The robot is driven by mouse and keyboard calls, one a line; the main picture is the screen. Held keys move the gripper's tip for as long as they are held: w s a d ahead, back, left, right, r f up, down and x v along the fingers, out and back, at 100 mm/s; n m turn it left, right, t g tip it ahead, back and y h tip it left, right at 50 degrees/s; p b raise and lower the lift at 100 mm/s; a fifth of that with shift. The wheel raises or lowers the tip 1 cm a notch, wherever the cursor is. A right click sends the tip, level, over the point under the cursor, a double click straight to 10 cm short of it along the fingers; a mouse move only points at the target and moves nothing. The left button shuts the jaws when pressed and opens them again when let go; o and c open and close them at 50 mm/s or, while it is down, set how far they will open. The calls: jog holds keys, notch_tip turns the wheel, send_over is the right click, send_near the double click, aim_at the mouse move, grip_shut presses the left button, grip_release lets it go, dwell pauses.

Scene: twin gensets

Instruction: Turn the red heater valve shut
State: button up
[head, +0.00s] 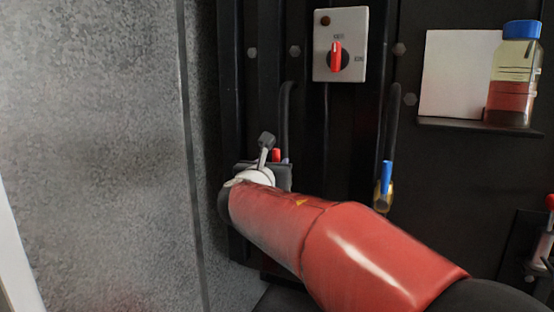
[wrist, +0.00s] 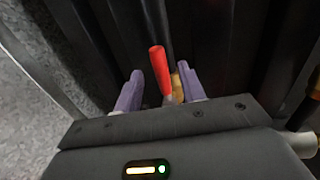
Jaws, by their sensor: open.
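The red heater valve's handle (wrist: 160,72) stands up between the two purple fingers of my gripper (wrist: 161,75) in the wrist view, with a gap visible on each side. Part of its brass body (wrist: 178,88) shows just behind the handle. My gripper is open and holds nothing. In the head view only the red tip of the handle (head: 276,155) shows, just beyond my wrist, below a dark hose. My wrist and red arm hide the valve body and the fingers there.
A blue-handled valve (head: 386,178) is on a second hose to the right. Above is a grey switch box (head: 340,45) with a red knob. A blue-capped bottle (head: 514,75) stands on a shelf at upper right. A speckled grey wall (head: 95,130) is close on the left.

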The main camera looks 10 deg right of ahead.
aim_at(276, 160)
jog(key=shift+x, duration=1.9)
grip_shut()
